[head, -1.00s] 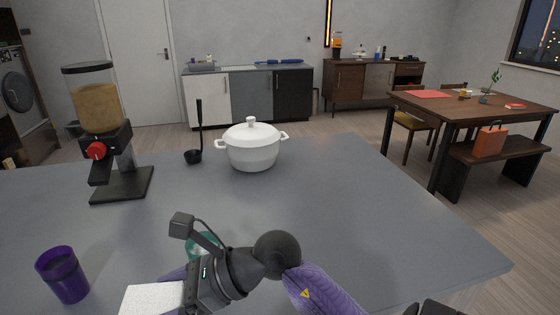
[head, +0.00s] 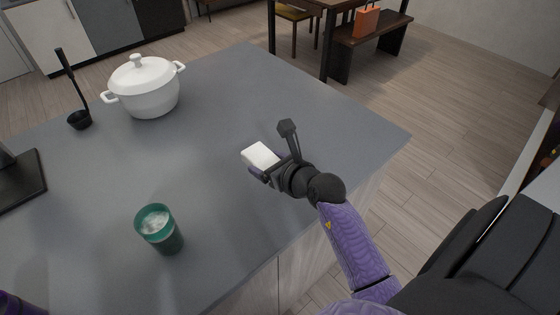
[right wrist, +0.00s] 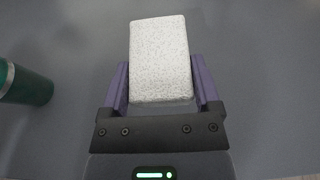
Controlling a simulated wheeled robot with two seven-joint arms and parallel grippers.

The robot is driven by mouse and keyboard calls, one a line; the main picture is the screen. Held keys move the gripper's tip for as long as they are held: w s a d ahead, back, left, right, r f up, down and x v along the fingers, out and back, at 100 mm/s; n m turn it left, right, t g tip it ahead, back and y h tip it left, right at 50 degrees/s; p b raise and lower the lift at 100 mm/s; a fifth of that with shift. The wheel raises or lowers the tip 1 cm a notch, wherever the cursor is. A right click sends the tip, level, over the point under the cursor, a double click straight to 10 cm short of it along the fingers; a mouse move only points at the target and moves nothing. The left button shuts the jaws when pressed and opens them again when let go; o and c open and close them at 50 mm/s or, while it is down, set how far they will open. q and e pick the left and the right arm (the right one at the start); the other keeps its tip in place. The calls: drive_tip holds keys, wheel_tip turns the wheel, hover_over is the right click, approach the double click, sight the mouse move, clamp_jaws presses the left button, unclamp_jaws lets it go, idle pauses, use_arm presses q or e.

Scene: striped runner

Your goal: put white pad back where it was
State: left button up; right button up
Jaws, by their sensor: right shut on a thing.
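The white pad (head: 260,154) is a small pale block with a speckled top. My right gripper (head: 258,168) is shut on it over the grey counter, near the right part of the top. In the right wrist view the pad (right wrist: 160,55) sits between the two purple fingers of the right gripper (right wrist: 162,85). I cannot tell whether the pad touches the counter. My left gripper is not in view.
A green cup (head: 160,230) stands left of the gripper; it also shows in the right wrist view (right wrist: 28,85). A white pot (head: 150,90) and a black ladle (head: 78,118) stand farther back. The grey counter (head: 330,110) is clear behind and right of the pad.

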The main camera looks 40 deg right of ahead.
sight(269, 192)
wheel_tip(269, 192, down, 8)
drive_tip(key=b, duration=0.3)
drive_tip(key=shift+r, duration=0.2)
drive_tip(key=o, duration=1)
drive_tip(key=shift+f, duration=0.1)
drive_tip(key=shift+o, duration=0.2)
drive_tip(key=shift+s+r, duration=0.3)
drive_tip(key=shift+r, duration=0.05)
use_arm(q)
drive_tip(key=p, duration=0.1)
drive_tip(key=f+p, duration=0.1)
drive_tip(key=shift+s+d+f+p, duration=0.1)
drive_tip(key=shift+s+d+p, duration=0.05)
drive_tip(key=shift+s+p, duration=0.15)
use_arm(e)
drive_tip(key=v, duration=1.1)
drive_tip(key=shift+s, duration=0.15)
